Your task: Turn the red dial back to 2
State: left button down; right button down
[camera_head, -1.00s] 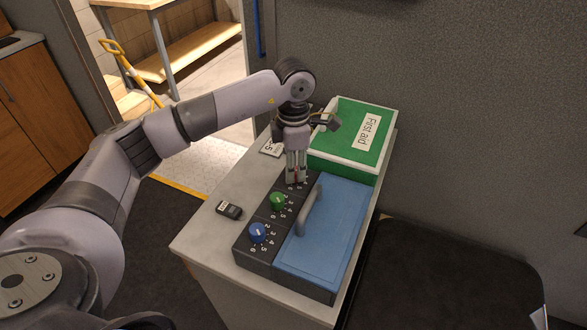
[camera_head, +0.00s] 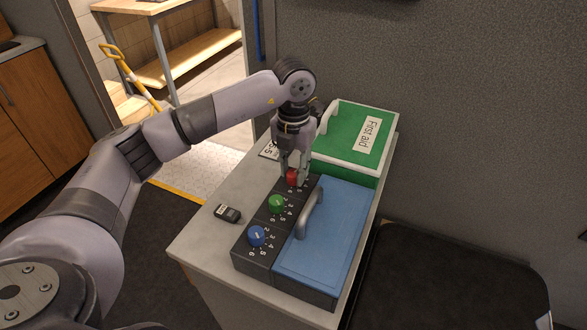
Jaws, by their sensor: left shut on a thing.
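The red dial (camera_head: 292,177) is at the far end of the dark dial panel on the cabinet top. My left gripper (camera_head: 294,176) points down over it, with its fingers on either side, shut on the dial. The fingers and their shadow hide most of the dial's pointer and numbers, so I cannot read its setting. A green dial (camera_head: 277,203) and a blue dial (camera_head: 257,236) sit nearer on the same panel, each with numbers beside it. My right gripper is not in view.
A blue lid with a grey handle (camera_head: 330,240) lies beside the dials. A green first aid box (camera_head: 352,140) stands behind. The grey wall is close on the right.

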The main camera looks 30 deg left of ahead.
aim_at(294, 172)
pick_arm(q)
jog(key=shift+w+r+n, duration=0.1)
jog(key=shift+n, duration=1.4)
jog(key=c, duration=1.3)
grip_release()
notch_tip(294, 172, up, 12)
jog(key=shift+f, duration=0.1)
